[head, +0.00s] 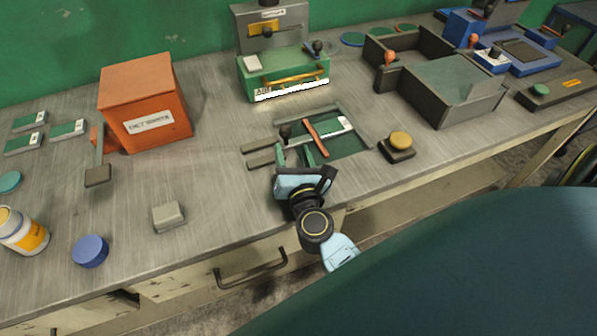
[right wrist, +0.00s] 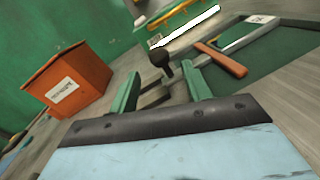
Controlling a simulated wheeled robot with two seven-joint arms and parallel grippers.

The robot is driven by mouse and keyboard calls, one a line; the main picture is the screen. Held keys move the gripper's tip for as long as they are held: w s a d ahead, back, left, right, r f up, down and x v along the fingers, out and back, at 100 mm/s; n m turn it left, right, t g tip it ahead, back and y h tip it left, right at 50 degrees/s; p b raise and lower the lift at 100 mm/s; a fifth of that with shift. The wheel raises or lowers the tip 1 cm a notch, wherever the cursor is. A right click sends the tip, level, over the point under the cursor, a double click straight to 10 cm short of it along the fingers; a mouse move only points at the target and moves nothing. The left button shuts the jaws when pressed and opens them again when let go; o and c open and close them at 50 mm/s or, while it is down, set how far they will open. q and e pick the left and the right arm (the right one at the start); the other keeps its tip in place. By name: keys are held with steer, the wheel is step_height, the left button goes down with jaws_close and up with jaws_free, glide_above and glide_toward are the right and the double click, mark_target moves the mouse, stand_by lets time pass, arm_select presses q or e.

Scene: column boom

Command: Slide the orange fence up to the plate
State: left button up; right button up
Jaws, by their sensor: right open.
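The orange fence (head: 316,140) is a short bar lying across the green bed of a grey fixture. The plate (head: 338,126), green with a white label, lies just right of the fence; I cannot tell whether they touch. In the right wrist view the fence (right wrist: 221,60) lies ahead and right of the fingers, with the plate (right wrist: 260,22) beyond it. My right gripper (head: 300,153) is open, at the near left of the fixture. A black knob (head: 285,131) stands just beyond its fingers, also in the right wrist view (right wrist: 161,59). My left gripper is not in view.
A green machine (head: 284,72) with a brass bar and bright white strip stands behind the fixture. An orange box (head: 143,95) is at left, a yellow button (head: 400,140) at right, and a grey walled tray (head: 451,85) farther right. A grey block (head: 168,216) lies front left.

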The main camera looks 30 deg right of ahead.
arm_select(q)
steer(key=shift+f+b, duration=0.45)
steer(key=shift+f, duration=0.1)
arm_select(e)
steer(key=v, duration=0.6)
